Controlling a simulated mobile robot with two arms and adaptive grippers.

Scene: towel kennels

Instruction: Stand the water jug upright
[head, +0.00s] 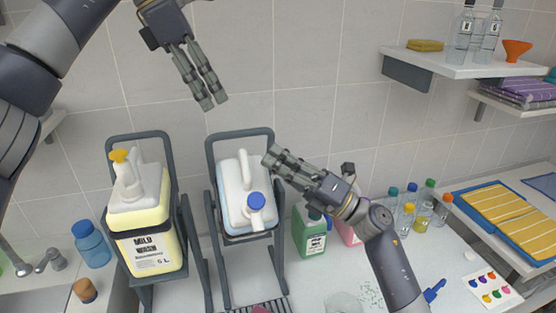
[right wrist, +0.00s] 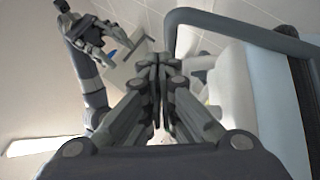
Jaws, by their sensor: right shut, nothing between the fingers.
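The water jug (head: 231,190) is white with a pale blue lower part and a blue cap (head: 257,201). It sits in a grey tilting frame (head: 210,150), tipped toward me, cap and spout facing the front. My right gripper (head: 270,156) is shut and empty by the jug's upper right side; I cannot tell whether it touches. In the right wrist view its closed fingers (right wrist: 160,68) show, with the white jug (right wrist: 233,85) to their right. My left gripper (head: 214,102) hangs above and left of the jug, empty, its fingers close together.
A yellow soap jug (head: 140,215) stands in a like frame to the left. A green bottle (head: 309,232) and a pink one (head: 350,232) stand close on the right. Small bottles (head: 409,212) and a towel tray (head: 506,222) are further right. A shelf (head: 450,64) is upper right.

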